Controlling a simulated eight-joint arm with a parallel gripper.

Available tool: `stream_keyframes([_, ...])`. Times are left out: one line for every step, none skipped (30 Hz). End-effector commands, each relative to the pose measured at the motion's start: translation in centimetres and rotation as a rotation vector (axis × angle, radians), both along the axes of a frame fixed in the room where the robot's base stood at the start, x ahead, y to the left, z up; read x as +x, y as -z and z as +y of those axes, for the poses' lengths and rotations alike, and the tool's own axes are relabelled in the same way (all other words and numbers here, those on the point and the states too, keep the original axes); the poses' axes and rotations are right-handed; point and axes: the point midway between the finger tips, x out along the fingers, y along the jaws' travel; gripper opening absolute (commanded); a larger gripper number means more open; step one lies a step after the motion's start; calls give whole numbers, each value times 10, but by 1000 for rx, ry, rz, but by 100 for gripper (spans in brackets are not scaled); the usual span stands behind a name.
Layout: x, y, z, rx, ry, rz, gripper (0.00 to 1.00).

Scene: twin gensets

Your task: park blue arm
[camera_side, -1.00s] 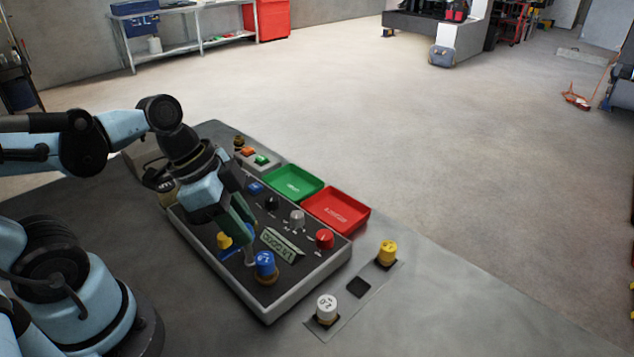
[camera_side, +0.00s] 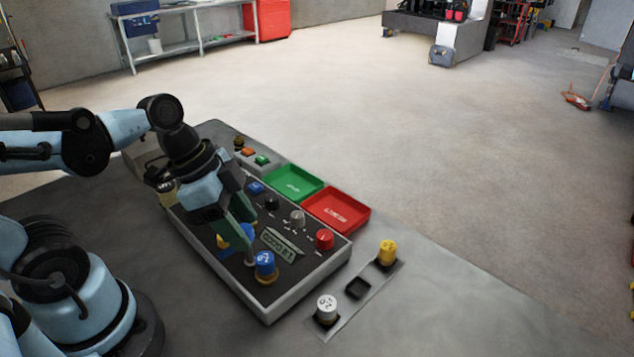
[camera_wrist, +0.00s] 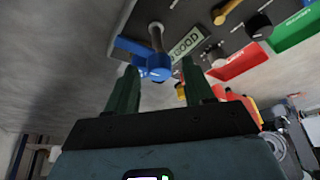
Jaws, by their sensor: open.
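The blue arm (camera_side: 238,242) lies low on the black control panel, partly hidden by my gripper in the side view. In the wrist view the blue arm (camera_wrist: 130,47) runs beside a grey post (camera_wrist: 157,36) to a blue cap (camera_wrist: 157,68). The blue cap (camera_side: 264,262) stands near the panel's front edge in the side view. My gripper (camera_side: 236,226) is open above the panel, behind the blue cap. In the wrist view its green fingers (camera_wrist: 160,72) are apart, with the blue cap showing in the gap beyond them. I cannot tell whether they touch anything.
A yellow knob (camera_side: 222,241) is partly covered by my gripper. A lettered display block (camera_side: 283,246), a red knob (camera_side: 324,238) and other knobs stand on the panel. Green (camera_side: 293,182) and red (camera_side: 337,209) trays lie behind. A strip with yellow (camera_side: 387,250) and white (camera_side: 326,307) cylinders lies right.

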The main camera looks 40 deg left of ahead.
Motion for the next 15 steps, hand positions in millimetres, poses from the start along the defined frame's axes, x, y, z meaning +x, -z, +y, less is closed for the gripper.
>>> stream_keyframes([0, 0, 0, 0, 0, 0, 52])
stream_keyframes([0, -1, 0, 0, 0, 0, 52])
stream_keyframes([0, -1, 0, 0, -1, 0, 52])
stream_keyframes([0, -2, 1, 0, -1, 0, 52])
stream_keyframes([-1, -4, 1, 0, -1, 0, 52])
stream_keyframes([-1, -5, 2, 0, -1, 0, 52])
stream_keyframes([-2, -7, 2, -1, -2, 1, 52])
stream_keyframes([-2, -10, 3, -1, -2, 1, 52])
stream_keyframes([-3, -13, 4, -1, -2, 1, 52])
stream_keyframes([-4, -16, 5, -1, -3, 1, 52])
stream_keyframes([-5, -18, 6, -1, -3, 1, 52])
stream_keyframes([-7, -22, 7, -1, -3, 1, 52])
stream_keyframes([-8, -26, 8, -1, -3, 1, 52])
stream_keyframes([-8, -29, 9, -1, -3, 1, 52])
stream_keyframes([-9, -34, 10, 0, -4, 0, 52])
